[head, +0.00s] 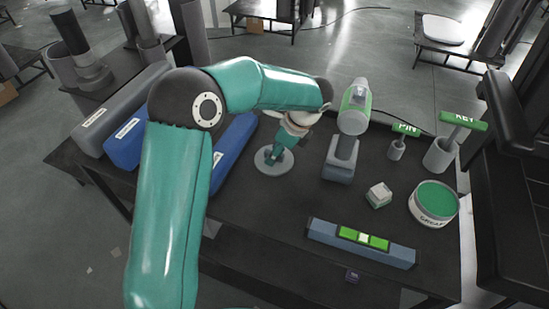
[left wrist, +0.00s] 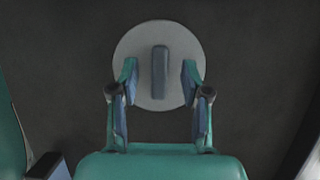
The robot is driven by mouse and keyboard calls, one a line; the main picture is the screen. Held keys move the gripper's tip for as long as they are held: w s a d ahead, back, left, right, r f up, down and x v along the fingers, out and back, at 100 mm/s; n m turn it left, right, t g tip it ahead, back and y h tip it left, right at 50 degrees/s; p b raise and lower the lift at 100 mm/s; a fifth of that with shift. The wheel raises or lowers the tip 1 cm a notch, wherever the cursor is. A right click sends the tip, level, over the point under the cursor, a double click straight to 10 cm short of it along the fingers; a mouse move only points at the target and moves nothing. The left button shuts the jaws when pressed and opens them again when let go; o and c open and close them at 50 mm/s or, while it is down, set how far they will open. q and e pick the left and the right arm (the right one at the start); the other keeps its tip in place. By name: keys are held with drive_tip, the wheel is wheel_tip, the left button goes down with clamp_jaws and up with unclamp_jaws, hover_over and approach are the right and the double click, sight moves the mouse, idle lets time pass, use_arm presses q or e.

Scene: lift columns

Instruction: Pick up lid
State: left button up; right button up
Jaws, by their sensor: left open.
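The lid (head: 265,162) is a flat, light grey disc lying on the dark table, left of the middle. In the left wrist view the lid (left wrist: 125,48) shows from above, with a raised darker grey bar handle (left wrist: 160,72) across its middle. My left gripper (head: 275,153) is over the lid and hides part of it in the head view. In the left wrist view my left gripper (left wrist: 159,80) is open, one finger on each side of the handle, with gaps to it. I cannot tell whether the fingertips touch the disc. My right gripper does not show.
A grease tin (head: 434,204) with a green top stands at the right. A spirit level (head: 361,243) lies at the front edge. Blue cylinders (head: 228,152) lie at the left.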

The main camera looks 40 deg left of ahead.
use_arm(q)
clamp_jaws()
drive_tip(key=shift+r, duration=0.1)
idle(0.4)
